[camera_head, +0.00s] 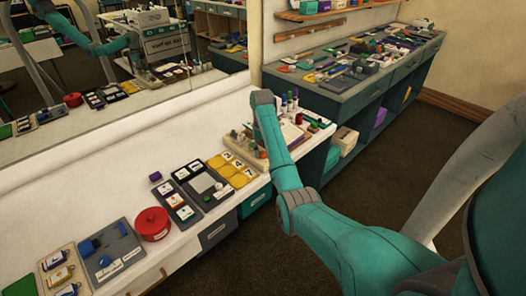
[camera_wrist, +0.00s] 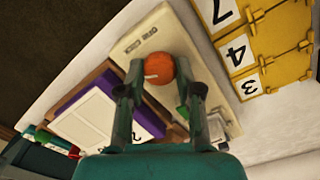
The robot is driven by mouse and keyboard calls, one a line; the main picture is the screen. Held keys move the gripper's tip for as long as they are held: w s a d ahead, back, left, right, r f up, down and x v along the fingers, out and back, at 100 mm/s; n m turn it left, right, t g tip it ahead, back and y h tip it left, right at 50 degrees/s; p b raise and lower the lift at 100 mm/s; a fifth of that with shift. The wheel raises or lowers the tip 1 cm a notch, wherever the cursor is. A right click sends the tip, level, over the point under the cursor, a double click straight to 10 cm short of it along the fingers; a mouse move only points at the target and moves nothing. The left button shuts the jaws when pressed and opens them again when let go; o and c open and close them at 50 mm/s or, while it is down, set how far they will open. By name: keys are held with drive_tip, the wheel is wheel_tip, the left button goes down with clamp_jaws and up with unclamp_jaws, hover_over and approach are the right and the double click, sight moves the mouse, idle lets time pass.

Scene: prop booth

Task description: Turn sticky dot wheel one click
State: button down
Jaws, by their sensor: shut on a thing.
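The sticky dot wheel (camera_wrist: 158,69) is a round orange disc with a small pale mark, seen in the wrist view. It sits on a cream board (camera_wrist: 140,42) with small dark lettering near its upper end. My gripper (camera_wrist: 160,64) has one finger on each side of the wheel and is shut on it. The fingers partly cover the wheel's sides and the board. In the head view my arm (camera_head: 268,125) reaches down to the far end of the white counter. The wheel cannot be made out there.
Yellow number cards (camera_wrist: 250,48) lie beside the board; they also show in the head view (camera_head: 232,168). A purple-edged white pad (camera_wrist: 92,120) lies on the other side. A red round tin (camera_head: 152,223) and dark trays stand nearer on the counter. A mirror lines the wall.

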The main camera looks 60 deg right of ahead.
drive_tip(key=n, duration=0.4)
drive_tip(key=shift+n, duration=0.4)
idle(0.4)
drive_tip(key=c, duration=0.8)
unclamp_jaws()
drive_tip(key=shift+o, duration=0.2)
